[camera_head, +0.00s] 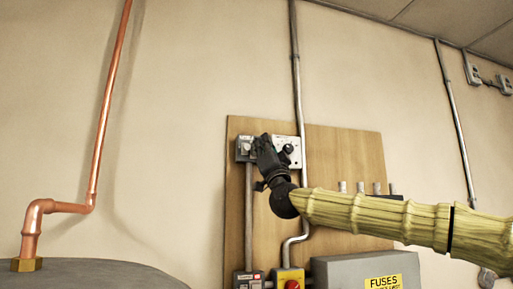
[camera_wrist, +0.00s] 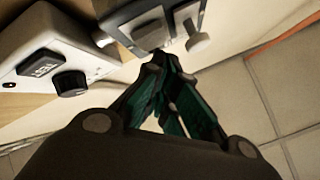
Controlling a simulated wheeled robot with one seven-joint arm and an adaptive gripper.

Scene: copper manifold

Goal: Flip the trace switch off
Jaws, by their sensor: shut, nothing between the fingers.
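My gripper (camera_head: 265,143) is in front of the top of a wooden board on the wall, and its fingers are together and empty. In the wrist view its fingertips (camera_wrist: 160,62) are close to a grey switch plate (camera_wrist: 148,34) with a pale toggle (camera_wrist: 198,43). I cannot tell whether they touch it. The grey box (camera_head: 243,148) shows at the left of the gripper in the head view, partly hidden. A white box (camera_head: 288,150) with a black knob (camera_wrist: 69,83) is beside it. No readable label shows which control is the trace switch.
The wooden board (camera_head: 343,150) carries a vertical conduit (camera_head: 297,80). Below are a grey fuse box (camera_head: 340,272) and a yellow box with a red button (camera_head: 291,284). A copper pipe (camera_head: 107,110) runs up the wall at left. The wall between is clear.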

